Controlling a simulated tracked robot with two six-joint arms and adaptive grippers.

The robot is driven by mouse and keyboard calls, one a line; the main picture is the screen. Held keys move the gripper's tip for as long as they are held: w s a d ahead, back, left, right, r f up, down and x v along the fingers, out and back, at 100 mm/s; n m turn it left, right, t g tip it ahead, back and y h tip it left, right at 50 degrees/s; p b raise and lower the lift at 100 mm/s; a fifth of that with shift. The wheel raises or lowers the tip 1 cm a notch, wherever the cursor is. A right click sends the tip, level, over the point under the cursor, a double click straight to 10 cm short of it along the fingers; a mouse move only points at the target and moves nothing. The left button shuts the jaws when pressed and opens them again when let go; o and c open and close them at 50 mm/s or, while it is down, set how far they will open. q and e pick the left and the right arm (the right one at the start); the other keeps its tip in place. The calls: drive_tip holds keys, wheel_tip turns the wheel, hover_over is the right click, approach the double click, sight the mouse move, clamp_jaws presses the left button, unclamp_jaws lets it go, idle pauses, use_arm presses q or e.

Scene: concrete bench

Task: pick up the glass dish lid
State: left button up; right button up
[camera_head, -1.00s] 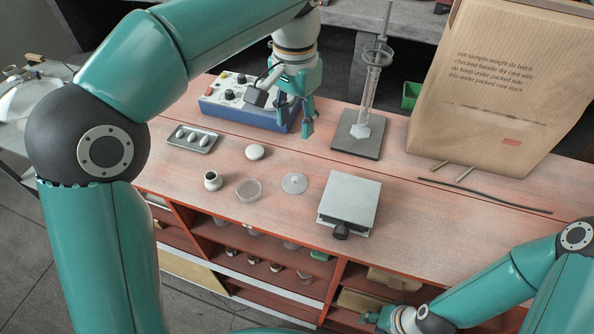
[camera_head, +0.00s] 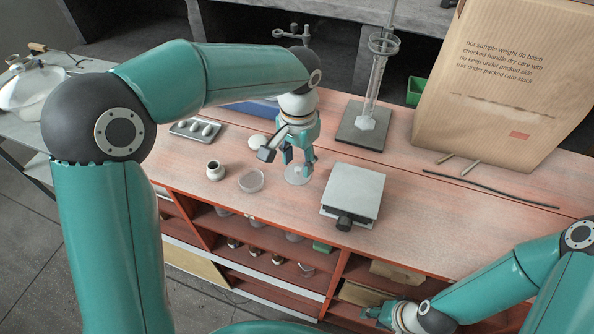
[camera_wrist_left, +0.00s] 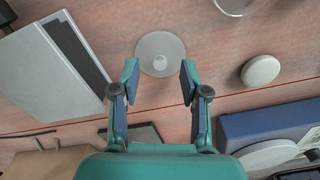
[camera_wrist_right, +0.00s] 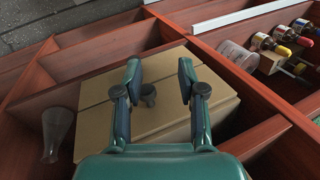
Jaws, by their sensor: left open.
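The glass dish lid (camera_head: 296,176) is a clear round disc with a small knob, lying flat on the bench. In the left wrist view the lid (camera_wrist_left: 160,43) sits just beyond my fingertips, its knob between their lines. My left gripper (camera_head: 298,165) is open and empty, pointing down close above the lid and partly covering it in the head view; it also shows in the left wrist view (camera_wrist_left: 159,77). My right gripper (camera_wrist_right: 160,70) is open in front of a cardboard box (camera_wrist_right: 155,110) in the shelf below the bench; it holds nothing.
A clear glass dish (camera_head: 251,181) and a small jar (camera_head: 215,170) stand left of the lid. A white round piece (camera_head: 258,141) lies behind it. A grey plate-topped stand (camera_head: 353,190) is close on the right. A stand with a glass cylinder (camera_head: 375,95) rises behind.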

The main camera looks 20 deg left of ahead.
use_arm(q)
wheel_tip(320, 180, down, 2)
drive_tip(key=shift+f, duration=0.1)
clamp_jaws()
idle(0.5)
